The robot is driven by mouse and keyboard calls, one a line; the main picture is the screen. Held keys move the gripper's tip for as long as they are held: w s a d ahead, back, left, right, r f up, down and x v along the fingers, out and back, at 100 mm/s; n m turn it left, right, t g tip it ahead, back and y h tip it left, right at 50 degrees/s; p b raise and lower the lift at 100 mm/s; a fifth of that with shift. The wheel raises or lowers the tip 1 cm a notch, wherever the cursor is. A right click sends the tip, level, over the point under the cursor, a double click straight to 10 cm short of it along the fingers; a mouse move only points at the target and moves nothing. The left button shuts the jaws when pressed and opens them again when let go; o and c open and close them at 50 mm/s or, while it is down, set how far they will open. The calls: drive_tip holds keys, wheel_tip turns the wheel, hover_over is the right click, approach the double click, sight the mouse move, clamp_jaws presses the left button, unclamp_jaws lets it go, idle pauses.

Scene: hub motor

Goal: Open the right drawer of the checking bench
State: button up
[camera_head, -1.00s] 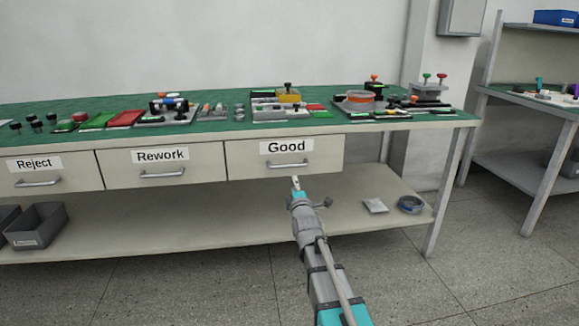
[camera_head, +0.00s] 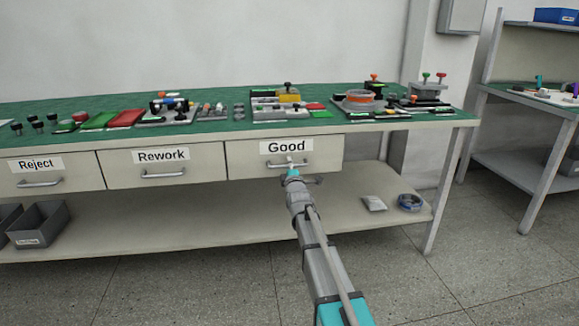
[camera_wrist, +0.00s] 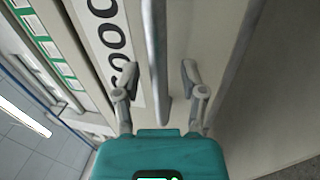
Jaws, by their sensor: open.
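The right drawer (camera_head: 248,163) of the checking bench (camera_head: 420,127) carries the label "Good" and is closed, its front flush with the neighbouring drawers. Its metal bar handle (camera_head: 274,165) is partly hidden behind my gripper (camera_head: 291,163) in the head view. In the wrist view the handle (camera_wrist: 158,48) runs between the two open fingers of my gripper (camera_wrist: 160,78), with a gap visible on each side. The "Good" label (camera_wrist: 108,32) shows at the left of the handle there.
The "Rework" drawer (camera_head: 118,173) and "Reject" drawer (camera_head: 75,180) to the left are closed. Parts and fixtures (camera_head: 288,100) stand on the green bench top. Floor in front is clear.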

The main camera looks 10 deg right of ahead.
clamp_jaws()
drive_tip(key=shift+s, duration=0.1)
idle(0.4)
